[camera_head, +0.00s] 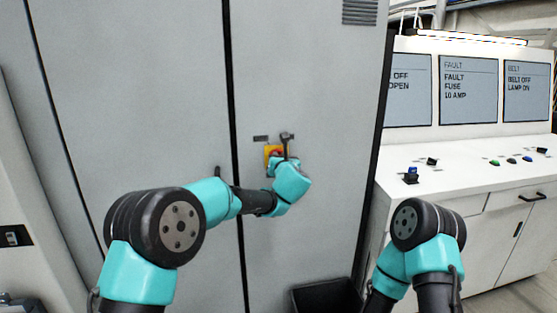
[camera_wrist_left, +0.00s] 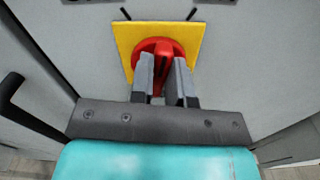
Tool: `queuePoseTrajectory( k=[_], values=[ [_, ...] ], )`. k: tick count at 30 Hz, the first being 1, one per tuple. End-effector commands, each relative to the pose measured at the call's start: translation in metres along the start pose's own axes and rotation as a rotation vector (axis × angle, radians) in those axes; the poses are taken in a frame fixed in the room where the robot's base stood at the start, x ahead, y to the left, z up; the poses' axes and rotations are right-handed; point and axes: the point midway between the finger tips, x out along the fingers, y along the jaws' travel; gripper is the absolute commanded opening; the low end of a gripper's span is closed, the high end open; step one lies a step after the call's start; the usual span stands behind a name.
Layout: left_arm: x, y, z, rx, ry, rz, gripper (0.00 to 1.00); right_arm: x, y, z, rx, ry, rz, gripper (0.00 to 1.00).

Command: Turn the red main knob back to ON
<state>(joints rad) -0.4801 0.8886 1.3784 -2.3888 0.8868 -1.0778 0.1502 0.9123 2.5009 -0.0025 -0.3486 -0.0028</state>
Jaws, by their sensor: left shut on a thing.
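The red main knob (camera_wrist_left: 160,47) sits on a square yellow plate (camera_wrist_left: 122,38) on the grey cabinet door. In the left wrist view, my left gripper (camera_wrist_left: 163,70) faces the knob, with its two grey fingers on either side of the knob's raised red grip, shut on it. The fingers hide part of the knob. In the head view, the yellow plate (camera_head: 269,151) shows small, mostly behind my left gripper (camera_head: 287,152). The knob's ON or OFF marking cannot be read. My right arm is at the lower right of the head view, but its gripper is not visible.
The grey cabinet (camera_head: 140,90) fills the left and middle. A black door handle (camera_wrist_left: 12,92) stands left of the gripper in the wrist view. A white console (camera_head: 470,165) with buttons and screens is at the right. A dark bin (camera_head: 325,296) stands on the floor below.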

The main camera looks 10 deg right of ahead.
Motion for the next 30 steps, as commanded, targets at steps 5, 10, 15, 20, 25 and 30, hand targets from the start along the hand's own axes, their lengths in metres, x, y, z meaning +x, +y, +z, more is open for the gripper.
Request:
queuePoseTrajectory(
  k=[5,10,15,20,25,30],
  values=[
    [-0.0003,-0.0018,-0.0002,0.151,0.000,0.000,0.00,0.0000,0.0000,0.0000,0.000,0.000,0.000,0.46],
    [-0.0003,-0.0026,-0.0004,0.262,0.000,0.000,0.00,0.0000,0.0000,0.0000,0.000,0.000,0.000,0.46],
    [-0.0002,-0.0031,-0.0005,0.330,0.000,0.000,0.00,0.0000,0.0000,0.0000,0.000,0.000,0.000,0.46],
    [-0.0002,-0.0033,-0.0006,0.358,0.000,0.000,0.00,0.0000,0.0000,0.0000,0.000,0.000,0.000,0.46],
    [-0.0002,-0.0034,-0.0006,0.365,0.000,0.000,0.00,0.0000,0.0000,0.0000,0.000,0.000,0.000,0.46],
    [-0.0002,-0.0034,-0.0007,0.365,0.000,0.000,0.00,0.0000,0.0000,0.0000,0.000,0.000,0.000,0.46]
  ],
)
